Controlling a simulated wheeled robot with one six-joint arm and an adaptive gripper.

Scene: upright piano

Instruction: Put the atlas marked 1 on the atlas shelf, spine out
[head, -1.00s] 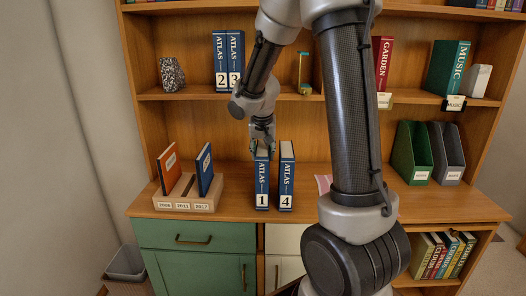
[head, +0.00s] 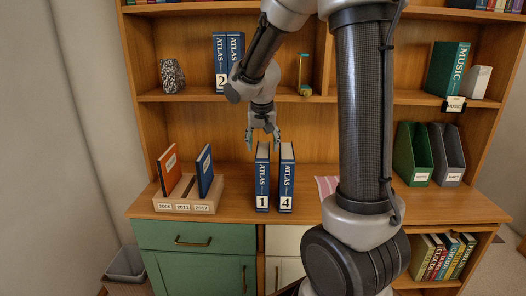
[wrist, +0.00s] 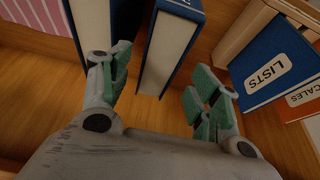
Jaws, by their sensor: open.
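The atlas marked 1 (head: 262,178) is a blue book standing upright on the wooden desk top, its numbered spine facing me. The atlas marked 4 (head: 286,178) stands upright close on its right. My gripper (head: 263,143) is open and empty, just above and behind the top of atlas 1. In the wrist view, my gripper (wrist: 160,95) has its green-padded fingers spread, with a blue book (wrist: 170,45) between them. On the shelf above stands the atlas marked 2 (head: 220,62), spine out; the atlas beside it (head: 236,48) is partly hidden by my arm.
A wooden holder (head: 185,204) with an orange and a blue book stands left on the desk. A speckled block (head: 172,75) stands on the shelf left of the atlases. Green (head: 412,153) and grey (head: 447,153) file boxes stand right. My arm hides part of the shelves.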

